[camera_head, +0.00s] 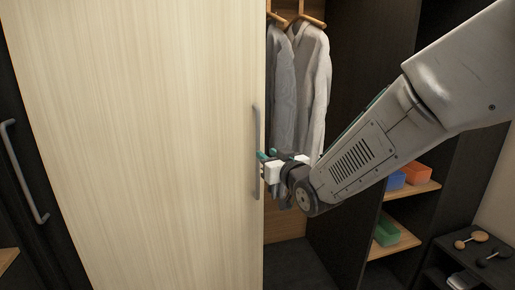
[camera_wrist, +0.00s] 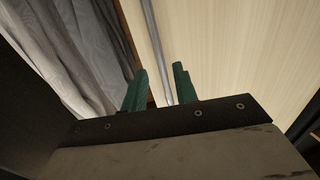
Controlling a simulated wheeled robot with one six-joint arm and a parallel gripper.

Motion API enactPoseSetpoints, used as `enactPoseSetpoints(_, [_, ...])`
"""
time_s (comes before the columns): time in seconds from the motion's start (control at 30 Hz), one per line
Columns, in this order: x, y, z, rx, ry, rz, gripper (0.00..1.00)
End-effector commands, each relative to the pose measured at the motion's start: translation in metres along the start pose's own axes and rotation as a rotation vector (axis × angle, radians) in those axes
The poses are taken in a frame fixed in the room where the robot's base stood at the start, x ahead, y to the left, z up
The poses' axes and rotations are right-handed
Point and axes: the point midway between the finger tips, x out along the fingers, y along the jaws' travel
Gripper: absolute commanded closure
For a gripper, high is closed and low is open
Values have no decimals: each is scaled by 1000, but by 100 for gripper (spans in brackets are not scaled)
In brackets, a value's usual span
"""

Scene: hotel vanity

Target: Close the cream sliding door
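The cream sliding door (camera_head: 150,130) covers the left part of the wardrobe in the head view. The opening to its right is uncovered. A grey vertical bar handle (camera_head: 256,130) runs near the door's right edge. My gripper (camera_head: 264,166) is at the lower half of this handle. In the wrist view the door (camera_wrist: 235,55) fills the upper right, and the handle (camera_wrist: 158,50) runs down toward the gap between the green fingers of my gripper (camera_wrist: 158,88). The fingers are apart, with the handle between or just beyond them. Contact with the handle cannot be made out.
Grey and white shirts (camera_head: 311,85) hang in the opening right of the door. Shelves with an orange box (camera_head: 416,173) and a green box (camera_head: 387,232) stand farther right. Dumbbell-like items lie on a dark unit (camera_head: 480,250). A dark panel with another handle (camera_head: 22,170) is at far left.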

Motion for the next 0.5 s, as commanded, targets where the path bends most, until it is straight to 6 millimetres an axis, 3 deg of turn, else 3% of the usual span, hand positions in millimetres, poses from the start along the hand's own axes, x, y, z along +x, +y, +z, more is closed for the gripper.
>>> enactPoseSetpoints(0.3, [50, 0, 0, -1, 0, -1, 71])
enactPoseSetpoints(0.5, [68, 0, 0, -1, 0, 0, 71])
